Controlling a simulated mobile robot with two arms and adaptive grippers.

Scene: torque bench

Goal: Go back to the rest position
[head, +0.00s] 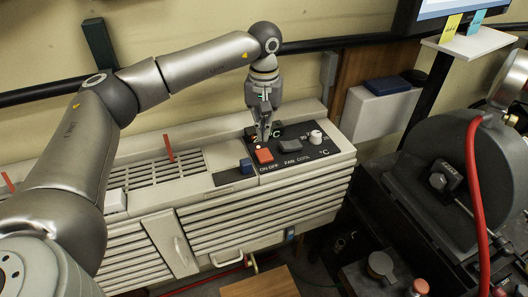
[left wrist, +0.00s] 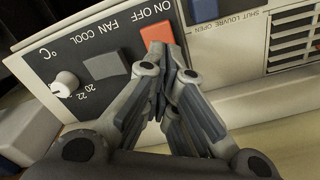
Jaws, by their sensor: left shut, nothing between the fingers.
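My left gripper (head: 264,138) is shut and empty, pointing down over the control panel of the wall unit (head: 300,215). In the left wrist view its closed fingertips (left wrist: 172,62) lie just beside the red ON/OFF switch (left wrist: 157,33) and overlap its edge; I cannot tell if they touch it. The red switch also shows in the head view (head: 264,156), just below the fingertips. The grey FAN/COOL switch (head: 290,146) and the white temperature knob (head: 315,137) sit to its right. My right gripper is not in view.
A blue slider (head: 246,166) and red-tabbed louvres (head: 168,147) lie left on the unit's top. At the right are a dark machine (head: 435,150) with a red hose (head: 474,190) and a monitor stand. A white box (head: 380,112) stands behind.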

